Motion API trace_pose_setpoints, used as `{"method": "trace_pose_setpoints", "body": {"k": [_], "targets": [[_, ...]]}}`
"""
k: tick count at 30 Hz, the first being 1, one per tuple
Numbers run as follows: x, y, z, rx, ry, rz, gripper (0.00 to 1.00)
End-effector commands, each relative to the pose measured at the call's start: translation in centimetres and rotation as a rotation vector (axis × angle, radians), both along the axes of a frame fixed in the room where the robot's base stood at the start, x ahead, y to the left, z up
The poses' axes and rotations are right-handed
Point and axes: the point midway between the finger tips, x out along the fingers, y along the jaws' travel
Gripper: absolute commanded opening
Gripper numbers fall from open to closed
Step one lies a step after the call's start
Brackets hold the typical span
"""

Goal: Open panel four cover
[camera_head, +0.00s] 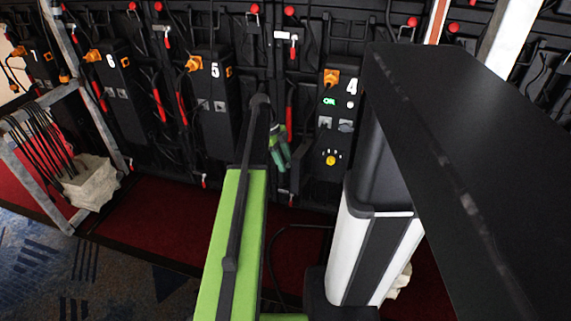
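Panel four is a black box (322,145) with a white number 4, at the right of the middle on the wall. Its front has an orange connector at the top, a small lit green display, grey sockets, and a yellow knob low down. I cannot tell which part is its cover, or whether it is open. Its right side is hidden behind dark parts of my own body. My green arm reaches up from the bottom. My gripper (280,150), green and dark, is just left of panel four and appears apart from it. Its fingers are too small to read.
Panels five (213,90), six (116,85) and seven (36,65) stand to the left, with hanging cables and red handles between them. A metal frame with a pale sandbag (90,185) is at the left. Red carpet (150,225) lies in front of the wall.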

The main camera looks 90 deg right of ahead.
Motion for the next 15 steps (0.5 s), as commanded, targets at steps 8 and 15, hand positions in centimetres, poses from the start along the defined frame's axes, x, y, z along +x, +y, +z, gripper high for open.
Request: {"method": "trace_pose_setpoints", "body": {"k": [8,15], "targets": [[-0.4,-0.1,0.0,-0.002,0.002,-0.003,0.44],[0.0,-0.4,1.9,-0.002,0.003,-0.004,0.44]]}}
